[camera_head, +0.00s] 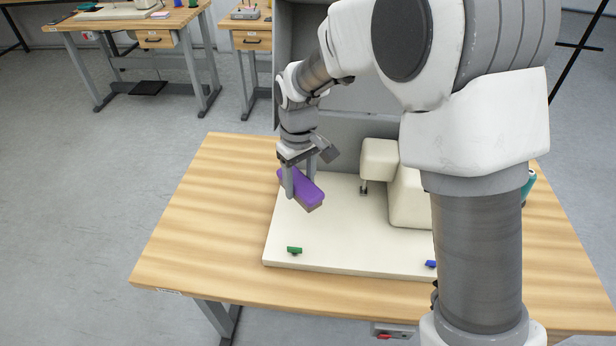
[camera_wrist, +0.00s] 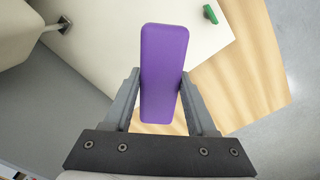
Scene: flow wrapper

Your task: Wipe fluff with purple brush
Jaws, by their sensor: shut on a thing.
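My gripper (camera_head: 300,182) is shut on the purple brush (camera_head: 305,189), with one finger on each long side. In the head view the brush is at the left back part of the cream base plate (camera_head: 340,262), purple side up with a brownish underside. I cannot tell whether it touches the plate. In the wrist view the purple brush (camera_wrist: 163,72) fills the space between the fingers of my gripper (camera_wrist: 160,95). No fluff can be made out in either view; the brush and my arm hide part of the plate.
A cream machine body (camera_head: 409,195) stands on the plate right of the brush. A green piece (camera_head: 294,250) and a blue piece (camera_head: 430,264) lie near the plate's front. The wooden table (camera_head: 190,235) is clear at left. A grey panel (camera_head: 345,145) stands behind.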

